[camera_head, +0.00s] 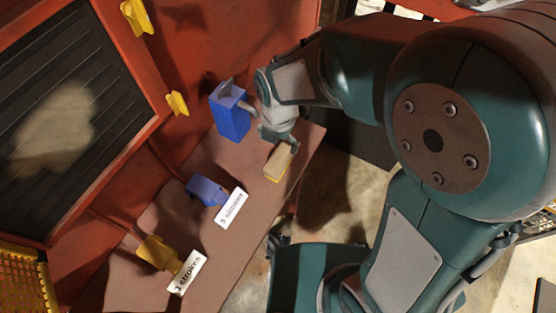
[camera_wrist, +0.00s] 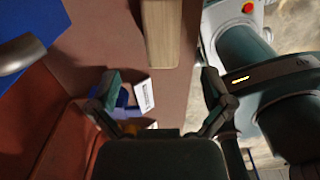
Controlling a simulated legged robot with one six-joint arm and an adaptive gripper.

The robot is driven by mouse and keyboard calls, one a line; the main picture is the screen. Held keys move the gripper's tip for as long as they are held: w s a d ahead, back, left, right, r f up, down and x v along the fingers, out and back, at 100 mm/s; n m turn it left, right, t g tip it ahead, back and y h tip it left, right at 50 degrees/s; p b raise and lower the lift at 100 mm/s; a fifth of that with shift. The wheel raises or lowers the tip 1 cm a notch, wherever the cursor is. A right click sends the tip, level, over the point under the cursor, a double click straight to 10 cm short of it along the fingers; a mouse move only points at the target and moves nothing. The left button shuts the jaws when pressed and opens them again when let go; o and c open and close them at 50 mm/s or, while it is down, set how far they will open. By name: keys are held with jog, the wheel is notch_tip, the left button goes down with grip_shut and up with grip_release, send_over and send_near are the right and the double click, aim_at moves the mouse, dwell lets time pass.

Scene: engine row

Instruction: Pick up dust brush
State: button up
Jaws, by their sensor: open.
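A tan wooden block-like piece, which I take to be the dust brush (camera_head: 279,160), sits on the brown shelf (camera_head: 245,162) near its right edge. In the wrist view the wooden piece (camera_wrist: 161,32) stands upright in the picture at top centre, beyond my fingertips. My gripper (camera_head: 275,133) is just above it in the head view, partly covering its upper end. In the wrist view my gripper (camera_wrist: 160,82) has its two fingers spread wide apart with nothing between them. The brush's bristles cannot be made out.
A blue box (camera_head: 231,118) with a grey metal part stands close left of my gripper. A blue piece (camera_head: 206,190) and a yellow piece (camera_head: 157,252) lie lower left, beside white labels (camera_head: 232,208). A red frame (camera_head: 150,60) rises behind. Floor is right of the shelf.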

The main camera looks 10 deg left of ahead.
aim_at(279, 157)
jog(key=f, duration=0.3)
jog(key=shift+d+f, duration=0.2)
jog(key=shift+f, duration=0.1)
jog(key=shift+a+f, duration=0.1)
jog(key=shift+f, duration=2.6)
jog(key=c, duration=1.2)
